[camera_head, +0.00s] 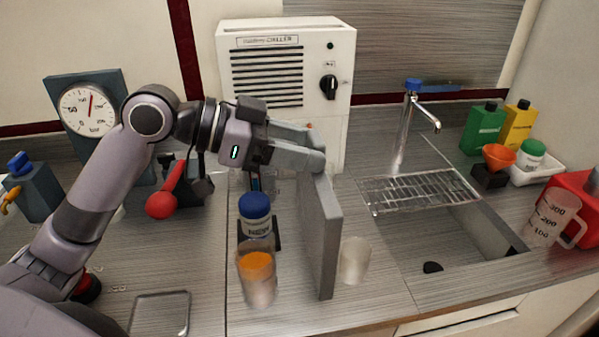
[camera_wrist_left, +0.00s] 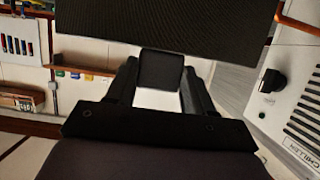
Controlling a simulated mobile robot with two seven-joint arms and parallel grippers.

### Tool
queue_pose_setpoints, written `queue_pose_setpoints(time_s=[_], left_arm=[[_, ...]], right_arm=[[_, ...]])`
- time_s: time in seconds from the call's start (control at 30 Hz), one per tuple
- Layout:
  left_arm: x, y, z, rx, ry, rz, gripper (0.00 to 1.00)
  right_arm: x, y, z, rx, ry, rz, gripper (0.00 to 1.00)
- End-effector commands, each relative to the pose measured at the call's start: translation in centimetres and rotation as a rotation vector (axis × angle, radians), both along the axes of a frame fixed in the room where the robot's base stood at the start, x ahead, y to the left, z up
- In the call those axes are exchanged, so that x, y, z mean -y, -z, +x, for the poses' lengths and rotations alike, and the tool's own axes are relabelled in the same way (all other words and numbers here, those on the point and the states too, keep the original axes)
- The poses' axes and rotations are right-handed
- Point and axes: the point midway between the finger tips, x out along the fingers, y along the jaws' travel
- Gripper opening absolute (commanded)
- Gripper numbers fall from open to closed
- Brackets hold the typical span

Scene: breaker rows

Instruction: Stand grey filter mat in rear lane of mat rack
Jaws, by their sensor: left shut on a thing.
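My left gripper (camera_head: 312,158) is shut on the top end of the grey filter mat (camera_head: 320,235). The mat hangs upright as a flat slab above the counter, nearly edge-on to the head view. In the left wrist view the mat (camera_wrist_left: 165,25) is a dark textured sheet beyond the left gripper's fingers (camera_wrist_left: 160,80). A wire rack (camera_head: 425,189) lies across the sink at the right, apart from the mat. I cannot tell whether it is the mat rack, and its lanes are not clear. My right gripper is not in view.
An orange-filled clear jar (camera_head: 257,278), a blue-capped bottle (camera_head: 255,215) and a frosted cup (camera_head: 354,262) stand close to the mat. The chiller (camera_head: 290,75) is behind it. A tap (camera_head: 405,125) rises behind the sink. A measuring jug (camera_head: 552,217) is at the right.

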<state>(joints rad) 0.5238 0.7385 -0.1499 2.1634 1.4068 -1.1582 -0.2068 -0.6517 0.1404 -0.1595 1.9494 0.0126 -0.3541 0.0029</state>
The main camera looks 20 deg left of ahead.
Motion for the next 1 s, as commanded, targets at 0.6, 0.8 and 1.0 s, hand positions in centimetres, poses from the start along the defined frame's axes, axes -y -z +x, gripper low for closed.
queue_pose_setpoints(time_s=[0.6,0.8,1.0], left_arm=[[0.0,4.2,0.0,0.003,-0.002,-0.002,0.0],[0.0,4.6,0.0,0.002,-0.002,0.0,0.0],[0.0,4.6,0.0,0.0,-0.001,0.0,0.78]], right_arm=[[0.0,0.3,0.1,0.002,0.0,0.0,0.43],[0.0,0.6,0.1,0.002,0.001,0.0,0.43],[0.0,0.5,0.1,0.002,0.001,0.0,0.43]])
